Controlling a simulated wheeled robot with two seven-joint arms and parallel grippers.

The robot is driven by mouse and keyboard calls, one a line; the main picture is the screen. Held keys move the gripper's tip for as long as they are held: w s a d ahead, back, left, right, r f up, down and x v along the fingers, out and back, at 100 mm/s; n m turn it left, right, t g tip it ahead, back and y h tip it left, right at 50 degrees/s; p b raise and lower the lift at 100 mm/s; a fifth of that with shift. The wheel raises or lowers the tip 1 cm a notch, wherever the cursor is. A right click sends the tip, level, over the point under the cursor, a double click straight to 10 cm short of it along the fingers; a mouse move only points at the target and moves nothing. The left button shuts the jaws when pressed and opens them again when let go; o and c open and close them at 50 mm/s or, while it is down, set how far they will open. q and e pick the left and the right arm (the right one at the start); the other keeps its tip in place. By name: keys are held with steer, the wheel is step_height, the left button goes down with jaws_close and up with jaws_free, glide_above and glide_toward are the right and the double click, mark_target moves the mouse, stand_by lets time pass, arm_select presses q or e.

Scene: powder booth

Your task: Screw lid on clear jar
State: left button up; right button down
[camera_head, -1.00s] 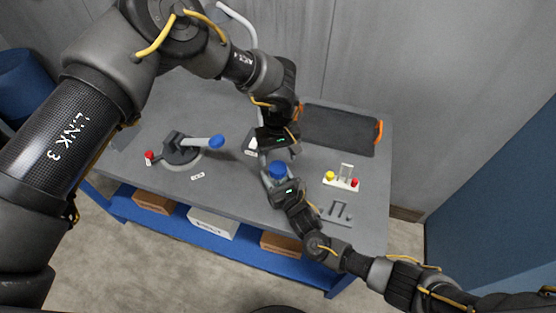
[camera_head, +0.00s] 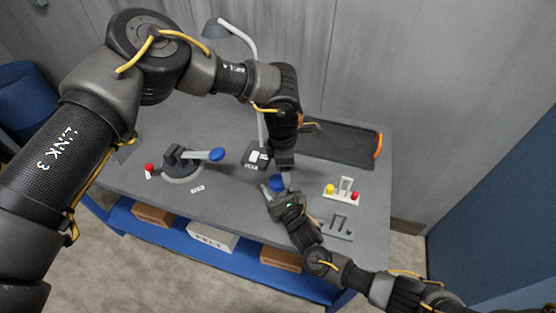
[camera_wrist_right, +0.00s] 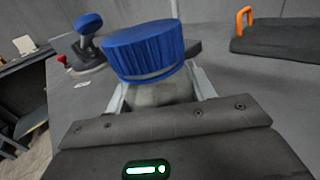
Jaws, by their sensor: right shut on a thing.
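The clear jar (camera_wrist_right: 162,94) stands between the fingers of my right gripper (camera_wrist_right: 165,95), which is shut on it. A ribbed blue lid (camera_wrist_right: 145,48) sits over the jar mouth and looks slightly tilted in the right wrist view; I cannot tell whether its thread is engaged. The lid also shows in the head view (camera_head: 276,182), with my right gripper (camera_head: 277,193) just below it. My left gripper (camera_head: 286,178) points down close behind and right of the lid. Its fingers are too small and dark to tell open from shut, or whether they touch the lid.
A dark clamp stand with a blue-tipped lever (camera_head: 216,155) stands to the left. A lamp (camera_head: 215,28) and a small dark box (camera_head: 254,158) are behind. A dark tray (camera_head: 340,145) with orange handles lies back right. A white fixture (camera_head: 342,191) with yellow and red knobs is right.

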mark_target(278, 180)
arm_select(q)
steer(key=n, duration=0.5)
steer(key=shift+w+a+r+n, duration=0.1)
steer(key=shift+r+n, duration=0.2)
steer(key=n, duration=0.2)
steer(key=shift+a+r+n, duration=0.1)
steer(key=shift+r+n, duration=0.05)
steer(key=shift+n, duration=0.25)
steer(key=n, duration=0.5)
steer(key=shift+w+a+r, duration=0.2)
steer(key=shift+r, duration=0.05)
steer(key=n, duration=0.3)
steer(key=shift+a+r, duration=0.15)
steer(key=n, duration=0.4)
steer(key=shift+w+a+r+n+y, duration=0.1)
steer(key=shift+a+r+n+y, duration=0.05)
steer(key=shift+a+n+y, duration=0.15)
steer(key=n, duration=0.4)
steer(key=shift+w+a+t, duration=0.1)
steer(key=shift+a+t, duration=0.15)
steer(key=shift+t, duration=0.05)
steer(key=n, duration=0.3)
steer(key=shift+f, duration=4.05)
